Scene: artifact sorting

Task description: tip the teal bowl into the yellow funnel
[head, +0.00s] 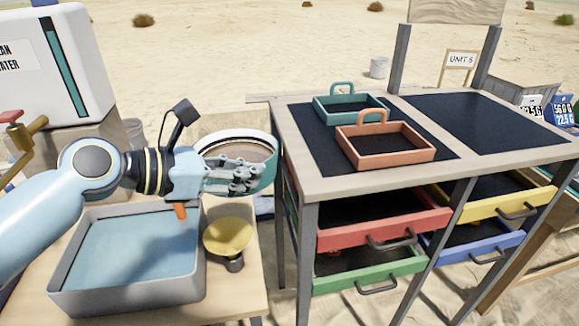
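The teal bowl (267,174) has a pale rim and brownish contents. It is left of the black-topped table, behind the yellow funnel and higher in the picture, and looks roughly level. My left gripper (250,178) comes in from the left, with its fingers closed at the bowl's near side. The fingers hide part of the near wall. The yellow funnel (228,236) stands on the wooden table, right of the grey basin, in front of and below the gripper. Its spout goes into a dark holder. My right gripper is not in view.
A grey basin of water (62,292) stands left of the funnel. A white dispenser (30,70) is at the back left. The black-topped table (300,140) at right bears a teal tray (335,118) and an orange tray (385,163), above coloured drawers (385,232).

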